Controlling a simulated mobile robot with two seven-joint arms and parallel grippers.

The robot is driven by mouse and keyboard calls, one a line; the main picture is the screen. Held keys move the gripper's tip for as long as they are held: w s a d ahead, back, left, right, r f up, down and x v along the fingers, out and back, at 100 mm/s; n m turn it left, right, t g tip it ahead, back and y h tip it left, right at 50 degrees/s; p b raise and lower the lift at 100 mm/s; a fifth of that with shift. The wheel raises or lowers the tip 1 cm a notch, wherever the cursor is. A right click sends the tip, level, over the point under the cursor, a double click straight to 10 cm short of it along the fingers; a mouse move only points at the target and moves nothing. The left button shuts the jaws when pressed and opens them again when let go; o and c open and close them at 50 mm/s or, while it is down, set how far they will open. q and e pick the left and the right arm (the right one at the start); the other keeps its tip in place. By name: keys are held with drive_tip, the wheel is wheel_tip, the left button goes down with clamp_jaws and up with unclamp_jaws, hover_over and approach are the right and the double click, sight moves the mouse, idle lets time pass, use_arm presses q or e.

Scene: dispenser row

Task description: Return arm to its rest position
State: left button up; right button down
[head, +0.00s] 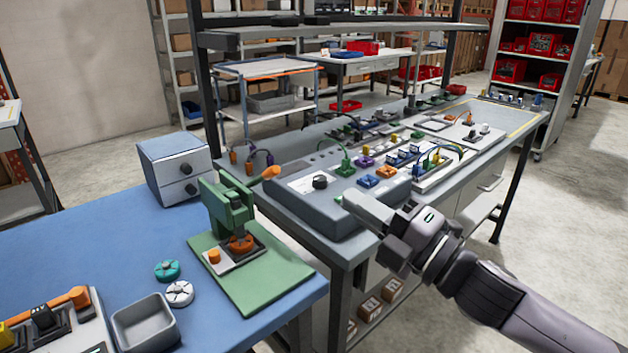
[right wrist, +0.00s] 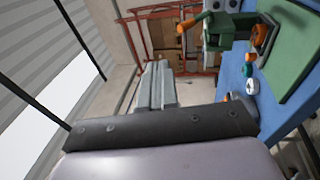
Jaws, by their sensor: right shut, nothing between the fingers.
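My right arm comes in from the lower right of the head view. Its right gripper (head: 358,205) is shut and empty, pointing up and left in front of the grey control console (head: 325,205). In the right wrist view the closed grey fingers (right wrist: 156,85) show above the dark gripper edge, with nothing between them. The green press (head: 230,215) stands on a green mat (head: 265,290) to the left of the gripper, apart from it. The press also shows at the upper right of the right wrist view (right wrist: 225,30). My left gripper is not in view.
A blue table (head: 95,235) fills the lower left. It bears a grey drawer box (head: 175,165), a teal knob (head: 167,270), a white knob (head: 179,293) and a grey tray (head: 146,325). Several connectors and panels lie on the long bench. A shelf with red bins (head: 540,45) stands at the back right.

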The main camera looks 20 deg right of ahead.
wheel_tip(320, 180, down, 20)
drive_tip(key=s+d+m+g+h, duration=0.1)
drive_tip(key=s+m+g+h, duration=0.3)
drive_tip(key=m, duration=0.7)
drive_tip(key=s+a+f+m+g+h, duration=0.1)
drive_tip(key=s+f+m+g, duration=0.1)
drive_tip(key=s+f+m, duration=0.3)
drive_tip(key=s+a+f+m+g+h, duration=0.1)
drive_tip(key=s+f+m, duration=0.4)
drive_tip(key=f, duration=0.8)
drive_tip(key=shift+s+a+f+g+h, duration=0.25)
drive_tip(key=shift+s+a+g+h, duration=0.15)
drive_tip(key=shift+s+a+h, duration=0.2)
